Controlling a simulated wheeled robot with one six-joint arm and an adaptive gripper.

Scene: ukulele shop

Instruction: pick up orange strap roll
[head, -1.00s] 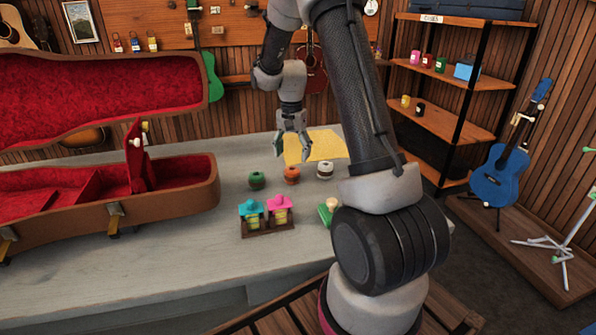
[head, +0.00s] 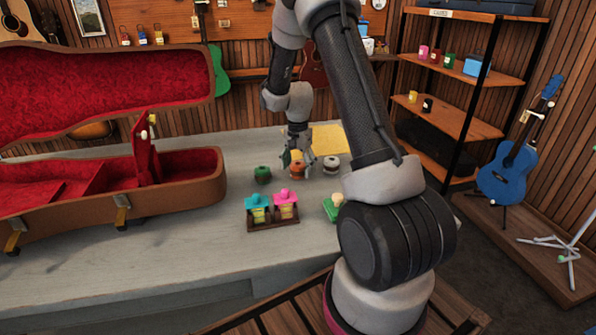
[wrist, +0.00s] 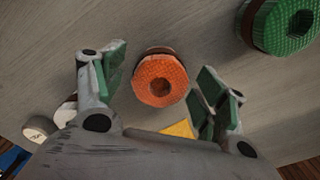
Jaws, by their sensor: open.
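The orange strap roll (head: 297,170) stands on the grey workbench between a green roll (head: 262,175) and a white roll (head: 331,165). In the wrist view the orange roll (wrist: 161,79) shows its top, with a dark centre hole. My gripper (head: 297,158) is low over the orange roll, with its fingers partly hiding it in the head view. In the wrist view my gripper (wrist: 158,92) is open, with green-padded fingers apart on either side of the orange roll's near side. The roll is not gripped. The green roll (wrist: 282,27) lies at the upper right there.
An open guitar case (head: 180,190) with red lining takes up the bench's left side. A small wooden rack (head: 272,222) with blue and pink items stands in front of the rolls. A yellow cloth (head: 330,138) lies behind, and a green item (head: 334,210) stands near my arm.

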